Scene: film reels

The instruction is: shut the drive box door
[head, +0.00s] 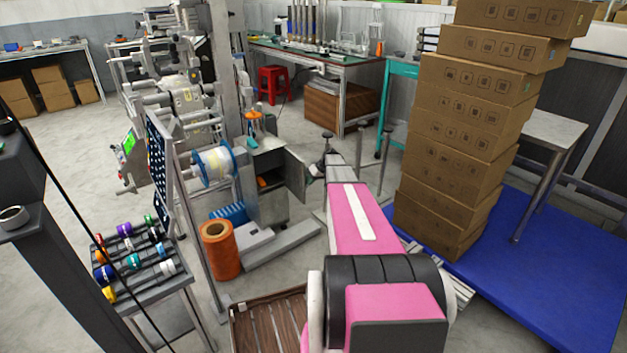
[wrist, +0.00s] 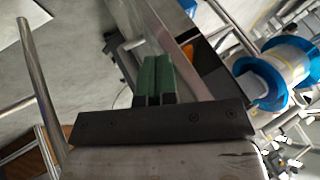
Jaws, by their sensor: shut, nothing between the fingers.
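The drive box (head: 268,204) is a grey metal cabinet below the film machine, left of my gripper in the head view. Its door (head: 296,176) is a flat metal panel standing open at the box's right side. The dark inside of the box, with something orange in it, shows in the head view. My gripper (head: 314,172) is at the far end of my pink arm, close to the door's right side. In the wrist view the two green fingers (wrist: 155,62) are together and empty, close to a metal panel that looks like the door (wrist: 150,28). I cannot tell whether they touch it.
A blue and white reel (head: 214,163) sits above and left of the box. An orange roll (head: 220,250) and a low grey block (head: 283,245) are on the floor in front. A tall carton stack (head: 455,150) stands right of my arm. Thin metal posts (head: 384,158) stand behind my gripper.

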